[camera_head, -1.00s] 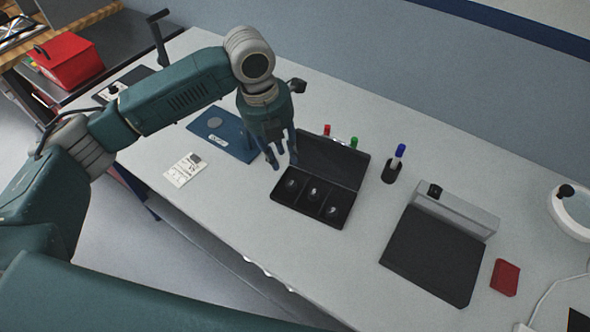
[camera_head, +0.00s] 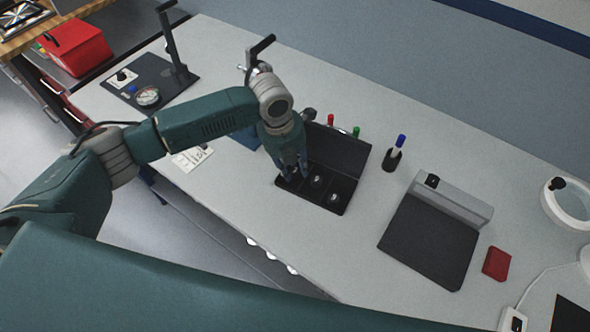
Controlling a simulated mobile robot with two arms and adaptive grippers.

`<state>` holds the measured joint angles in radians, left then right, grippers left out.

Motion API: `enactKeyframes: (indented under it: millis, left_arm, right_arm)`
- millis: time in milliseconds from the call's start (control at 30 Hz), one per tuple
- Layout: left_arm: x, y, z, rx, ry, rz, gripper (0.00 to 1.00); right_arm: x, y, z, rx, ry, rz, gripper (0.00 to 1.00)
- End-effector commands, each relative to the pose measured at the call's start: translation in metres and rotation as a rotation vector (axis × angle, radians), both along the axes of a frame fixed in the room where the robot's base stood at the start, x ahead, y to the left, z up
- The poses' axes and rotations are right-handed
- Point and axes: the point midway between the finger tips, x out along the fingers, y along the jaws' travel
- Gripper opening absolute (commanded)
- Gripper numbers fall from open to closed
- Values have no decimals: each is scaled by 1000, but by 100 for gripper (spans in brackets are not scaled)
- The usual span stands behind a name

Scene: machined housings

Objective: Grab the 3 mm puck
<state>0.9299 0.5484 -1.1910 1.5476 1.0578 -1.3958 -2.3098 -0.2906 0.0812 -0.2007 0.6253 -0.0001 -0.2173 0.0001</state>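An open black case (camera_head: 343,203) lies on the grey table with its lid (camera_head: 338,150) tilted up at the back. Small round metallic pucks sit in its compartments: one in the middle (camera_head: 316,181) and one on the right (camera_head: 334,197). I cannot read any size on them. My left gripper (camera_head: 293,174) is at the case's left compartment, fingers pointing down, and it largely hides what lies there. I cannot tell whether its fingers touch a puck or how far apart they are. My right gripper is not in view.
A marker in a black holder (camera_head: 392,159) stands right of the case. Red and green marker tips show behind the lid. A grey block with a black pad (camera_head: 430,243) and a red block (camera_head: 496,263) lie further right. A dial gauge stand (camera_head: 150,85) is at the back left.

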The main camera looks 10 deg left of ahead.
Motion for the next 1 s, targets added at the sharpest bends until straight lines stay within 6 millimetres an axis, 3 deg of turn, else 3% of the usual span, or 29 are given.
enactKeyframes:
  millis: [100,233,667,867,1000]
  left_arm:
    - [0,1,-2,2,1,0,27]
    - [0,1,-2,2,0,0,1]
    - [1,0,4,1,-2,0,0]
    - [1,0,28,0,-4,0,0]
    - [2,0,60,0,-8,-1,0]
  right_arm:
    - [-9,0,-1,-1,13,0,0]
    - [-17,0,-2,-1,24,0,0]
    - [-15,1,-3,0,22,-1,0]
    - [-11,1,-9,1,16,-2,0]
    - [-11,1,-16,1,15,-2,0]
